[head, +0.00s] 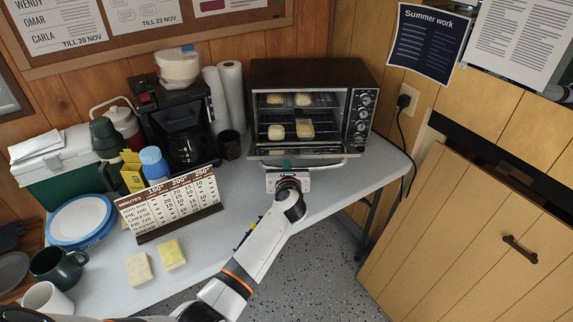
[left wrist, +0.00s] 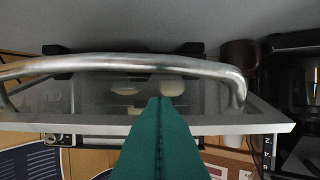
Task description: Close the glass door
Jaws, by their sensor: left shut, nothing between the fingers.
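The toaster oven (head: 261,70) stands at the back of the table with its glass door (head: 262,153) open, swung down and out towards me. The door's exact angle is hard to tell. Its silver handle (head: 333,163) runs along the front, and it shows as a curved bar in the left wrist view (left wrist: 120,62). Rolls on the racks show inside. My left gripper (head: 286,165) is shut and empty at the door's outer edge near the handle. Its green fingers (left wrist: 160,105) overlap the door frame in the left wrist view; contact cannot be told. My right gripper is not in view.
A coffee maker (head: 184,115) and a dark mug (head: 230,145) stand left of the oven. A cord (head: 402,140) hangs at the right. Floor is clear beyond the table's front edge.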

